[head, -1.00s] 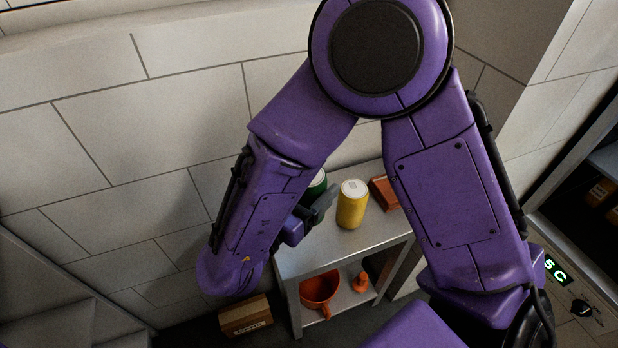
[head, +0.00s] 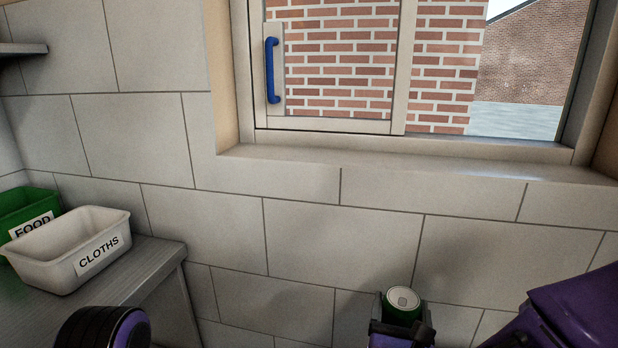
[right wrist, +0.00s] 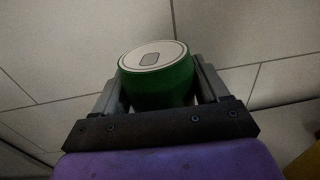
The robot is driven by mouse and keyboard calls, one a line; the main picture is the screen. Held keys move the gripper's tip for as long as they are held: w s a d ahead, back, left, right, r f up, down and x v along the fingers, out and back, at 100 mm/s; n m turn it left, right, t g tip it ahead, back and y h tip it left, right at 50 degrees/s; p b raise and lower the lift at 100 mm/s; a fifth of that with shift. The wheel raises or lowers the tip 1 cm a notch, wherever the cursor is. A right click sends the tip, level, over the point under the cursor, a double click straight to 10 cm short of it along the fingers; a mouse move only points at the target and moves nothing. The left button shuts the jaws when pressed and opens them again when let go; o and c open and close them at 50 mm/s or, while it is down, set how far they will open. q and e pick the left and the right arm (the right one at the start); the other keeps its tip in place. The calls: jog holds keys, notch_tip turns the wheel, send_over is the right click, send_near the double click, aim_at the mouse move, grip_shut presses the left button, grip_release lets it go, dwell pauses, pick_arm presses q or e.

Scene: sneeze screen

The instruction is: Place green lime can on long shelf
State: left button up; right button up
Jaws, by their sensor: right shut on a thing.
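The green lime can (head: 402,303) is upright at the bottom of the head view, with its pale top showing. My right gripper (head: 402,316) is shut on it, a finger on each side. In the right wrist view the can (right wrist: 158,80) sits between the two fingers of the right gripper (right wrist: 157,88), in front of a tiled wall. My left gripper is not in view. A grey shelf (head: 22,49) shows only in part at the upper left; I cannot tell whether it is the long shelf.
A grey counter (head: 150,265) at the left holds a white bin marked CLOTHS (head: 68,262) and a green bin marked FOOD (head: 25,208). A window (head: 375,68) with a blue handle (head: 272,70) and a sill (head: 400,170) is set in the tiled wall. The wall face is bare.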

jog(key=f+n+y, duration=0.2)
jog(key=f+y, duration=0.1)
jog(key=f+n+y, duration=0.1)
jog(key=f, duration=0.1)
jog(key=shift+w+t+y, duration=0.3)
jog(key=shift+w+y, duration=0.05)
jog(key=shift+y, duration=0.05)
jog(key=s+d+f, duration=0.1)
jog(key=d+f, duration=0.2)
jog(key=f, duration=0.2)
jog(key=shift+s+f+p, duration=0.3)
jog(key=shift+f+p, duration=0.05)
jog(key=shift+p, duration=0.1)
jog(key=shift+n, duration=0.3)
